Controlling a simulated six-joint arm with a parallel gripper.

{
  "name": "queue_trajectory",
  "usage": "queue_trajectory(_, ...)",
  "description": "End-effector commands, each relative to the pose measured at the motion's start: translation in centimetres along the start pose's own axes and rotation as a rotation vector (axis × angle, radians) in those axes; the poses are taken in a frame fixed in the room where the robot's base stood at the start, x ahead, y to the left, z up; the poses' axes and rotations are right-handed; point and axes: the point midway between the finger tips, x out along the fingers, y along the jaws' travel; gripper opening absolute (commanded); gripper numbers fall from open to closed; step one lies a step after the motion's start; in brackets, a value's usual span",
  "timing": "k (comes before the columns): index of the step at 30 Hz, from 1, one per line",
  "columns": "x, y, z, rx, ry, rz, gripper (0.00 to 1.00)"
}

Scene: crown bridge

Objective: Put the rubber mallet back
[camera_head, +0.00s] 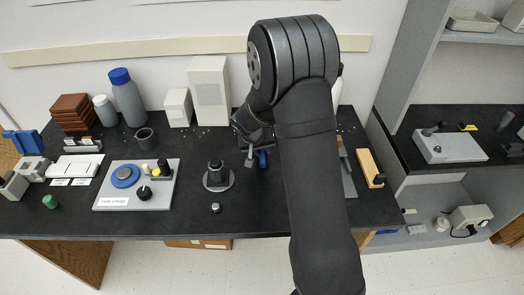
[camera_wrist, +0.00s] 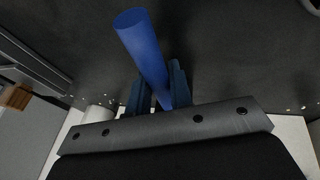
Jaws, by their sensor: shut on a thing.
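My gripper (camera_head: 257,152) is in the middle of the black bench, low over its top, and partly hidden by my arm. In the wrist view my gripper (camera_wrist: 157,88) is shut on a smooth blue rod (camera_wrist: 139,38), which looks like the rubber mallet's handle. The rod tilts and its round end points away from the fingers. A small blue part (camera_head: 262,160) shows under the gripper in the head view. No mallet head can be made out. I cannot tell whether the rod touches the bench.
A black post on a round base (camera_head: 217,178) stands just left of the gripper, with a small metal knob (camera_head: 216,208) before it. A labelled board (camera_head: 110,203) lies further left. White boxes (camera_head: 209,92) stand behind. A wooden block (camera_head: 370,168) lies right of my arm.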

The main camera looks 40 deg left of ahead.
Motion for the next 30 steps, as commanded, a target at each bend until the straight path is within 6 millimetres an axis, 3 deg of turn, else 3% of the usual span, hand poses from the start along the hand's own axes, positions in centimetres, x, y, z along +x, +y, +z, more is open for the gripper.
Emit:
queue_trajectory(11, 0.3, -0.1, 0.0, 0.001, 0.003, -0.001, 0.0)
queue_trajectory(12, 0.4, -0.1, 0.1, 0.001, 0.002, -0.001, 0.25)
queue_trajectory(15, 0.4, -0.1, 0.1, 0.001, 0.002, -0.001, 0.41)
queue_trajectory(25, 0.1, 0.0, 0.0, 0.001, 0.002, -0.001, 0.41)
queue_trajectory(30, -1.9, -0.1, -0.1, 0.002, 0.004, -0.002, 0.41)
